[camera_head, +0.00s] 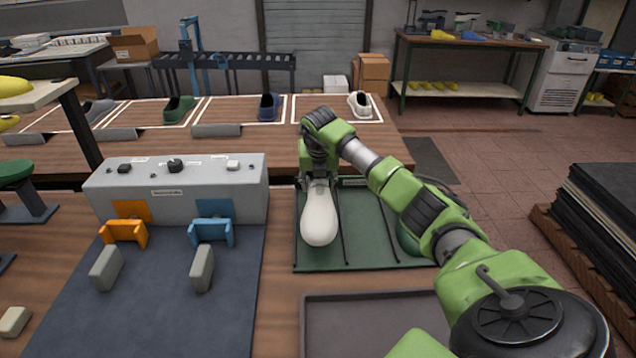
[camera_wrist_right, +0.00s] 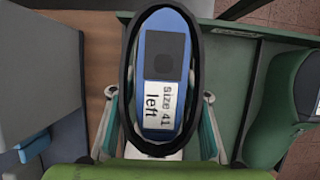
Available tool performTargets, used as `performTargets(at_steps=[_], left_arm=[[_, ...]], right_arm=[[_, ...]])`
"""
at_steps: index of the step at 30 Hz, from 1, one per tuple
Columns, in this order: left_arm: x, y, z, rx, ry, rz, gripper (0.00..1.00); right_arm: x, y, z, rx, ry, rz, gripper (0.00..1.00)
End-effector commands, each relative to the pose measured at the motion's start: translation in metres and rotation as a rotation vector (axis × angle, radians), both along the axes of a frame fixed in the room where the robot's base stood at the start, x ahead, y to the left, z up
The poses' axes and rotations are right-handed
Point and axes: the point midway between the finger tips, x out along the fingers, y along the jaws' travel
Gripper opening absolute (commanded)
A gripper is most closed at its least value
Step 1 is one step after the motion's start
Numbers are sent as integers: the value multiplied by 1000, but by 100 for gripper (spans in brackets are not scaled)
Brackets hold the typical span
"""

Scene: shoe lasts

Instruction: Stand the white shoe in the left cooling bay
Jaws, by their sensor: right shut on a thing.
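The white shoe (camera_head: 319,218) is over the left part of a green rack, its rounded toe toward me. I cannot tell whether it touches the rack. My right gripper (camera_head: 318,178) is shut on it from above. In the right wrist view its fingers (camera_wrist_right: 160,125) flank a black-rimmed oval top with a blue face (camera_wrist_right: 160,85) and a label reading "size 41 left". The cooling unit (camera_head: 178,190) has an orange bracket (camera_head: 124,233) at the left bay and a blue bracket (camera_head: 211,233) at the right bay. Both bays look empty. My left gripper is not in view.
A green shoe or last (camera_head: 411,238) lies on the rack (camera_head: 368,222), right of the white one. A grey tray (camera_head: 380,318) is in front. On the back table stand another white shoe (camera_head: 360,106), a navy shoe (camera_head: 269,108) and a green shoe (camera_head: 178,110). Grey posts (camera_head: 106,268) stand before the brackets.

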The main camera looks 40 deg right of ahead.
Motion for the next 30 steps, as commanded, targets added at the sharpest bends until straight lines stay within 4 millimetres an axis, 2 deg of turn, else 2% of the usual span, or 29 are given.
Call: performTargets(at_steps=[21,30], left_arm=[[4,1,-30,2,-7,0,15],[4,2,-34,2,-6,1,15]], right_arm=[[0,0,-45,0,-2,3,0],[1,0,-53,0,-3,3,0]])
